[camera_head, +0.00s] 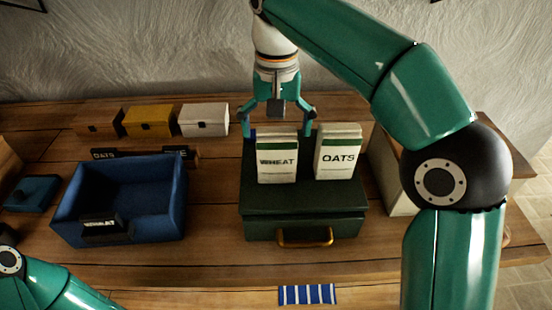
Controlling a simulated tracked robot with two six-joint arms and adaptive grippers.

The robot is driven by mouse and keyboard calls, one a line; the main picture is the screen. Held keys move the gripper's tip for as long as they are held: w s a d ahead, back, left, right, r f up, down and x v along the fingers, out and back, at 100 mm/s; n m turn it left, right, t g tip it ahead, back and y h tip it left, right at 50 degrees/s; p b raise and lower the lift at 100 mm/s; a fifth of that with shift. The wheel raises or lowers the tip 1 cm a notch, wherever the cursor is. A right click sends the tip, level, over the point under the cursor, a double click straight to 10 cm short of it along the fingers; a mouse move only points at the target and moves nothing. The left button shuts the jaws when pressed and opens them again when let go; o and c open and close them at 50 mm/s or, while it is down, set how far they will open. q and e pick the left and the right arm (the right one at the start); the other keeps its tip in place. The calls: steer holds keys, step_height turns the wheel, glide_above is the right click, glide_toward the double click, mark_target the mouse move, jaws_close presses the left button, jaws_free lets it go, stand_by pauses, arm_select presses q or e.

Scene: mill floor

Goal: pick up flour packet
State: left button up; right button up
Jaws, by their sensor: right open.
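Two white packets stand upright on a dark green chest with a brass handle (248,190). The left one is the WHEAT packet (277,165) and the right one is the OATS packet (338,160). My right gripper (277,128) points down with its fingers spread to either side of the top of the WHEAT packet. It is open, and I cannot tell whether either finger touches the packet. Part of my left arm shows at the lower left, but its gripper is out of view.
An open, empty-looking blue bin (165,225) labelled WHEAT stands left of the chest. An OATS label shows behind it. Brown (98,122), yellow (149,121) and white boxes (204,120) line the back. A striped cloth (307,294) lies at the front.

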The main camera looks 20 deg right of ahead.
mark_target(277, 156)
step_height(277, 156, down, 4)
steer(key=shift+s+f+b, duration=0.1)
steer(key=shift+f+b, duration=0.05)
steer(key=shift+b, duration=0.45)
steer(key=shift+c, duration=0.3)
steer(key=c, duration=1.3)
steer(key=shift+r, duration=0.2)
